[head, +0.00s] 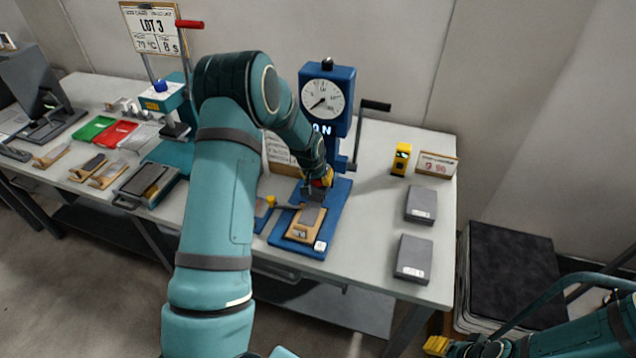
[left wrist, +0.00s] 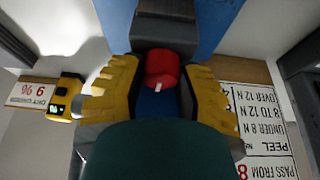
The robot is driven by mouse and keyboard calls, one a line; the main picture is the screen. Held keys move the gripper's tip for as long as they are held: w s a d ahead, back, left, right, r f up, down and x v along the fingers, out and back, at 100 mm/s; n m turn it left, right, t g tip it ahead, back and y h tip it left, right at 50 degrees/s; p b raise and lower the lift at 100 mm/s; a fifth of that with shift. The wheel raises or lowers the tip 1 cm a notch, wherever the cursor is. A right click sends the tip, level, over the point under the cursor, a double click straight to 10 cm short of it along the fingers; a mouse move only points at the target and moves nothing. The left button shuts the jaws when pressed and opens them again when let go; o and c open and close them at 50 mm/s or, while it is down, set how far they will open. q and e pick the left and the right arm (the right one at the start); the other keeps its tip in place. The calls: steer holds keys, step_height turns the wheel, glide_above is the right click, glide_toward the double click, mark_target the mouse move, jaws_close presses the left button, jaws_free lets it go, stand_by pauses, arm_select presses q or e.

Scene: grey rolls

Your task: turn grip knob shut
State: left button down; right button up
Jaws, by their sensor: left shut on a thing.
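A blue test stand (head: 327,90) with a round dial stands on the bench. Its red grip knob (left wrist: 163,68) shows in the left wrist view with a small white mark on it, between the yellow fingers of my left gripper (left wrist: 160,88). The fingers are shut on the knob from both sides. In the head view my left gripper (head: 320,183) is at the stand's column, above the blue base, and hides most of the knob. My right gripper (head: 450,346) is low at the right, away from the stand; its opening is unclear.
A tan plate with a grey strip (head: 304,222) lies on the stand's base. A black crank (head: 372,106) sticks out right of the column. Two grey blocks (head: 413,258), a yellow device (head: 401,159) and a sign (head: 436,164) stand on the right. Trays and another press are left.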

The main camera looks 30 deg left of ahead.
arm_select(q)
steer(key=m+h+b, duration=0.1)
steer(key=m, duration=0.2)
steer(key=shift+a+f+m+h, duration=0.1)
steer(key=shift+m+h, duration=0.2)
steer(key=shift+m, duration=0.1)
steer(key=m+h+b, duration=0.1)
steer(key=m, duration=0.3)
steer(key=shift+g, duration=0.3)
steer(key=shift+m+h, duration=0.3)
steer(key=shift+h, duration=0.1)
steer(key=c, duration=0.9)
jaws_free()
steer(key=shift+o, duration=0.3)
steer(key=shift+w, duration=0.1)
steer(key=v, duration=1.2)
steer(key=shift+d, duration=0.25)
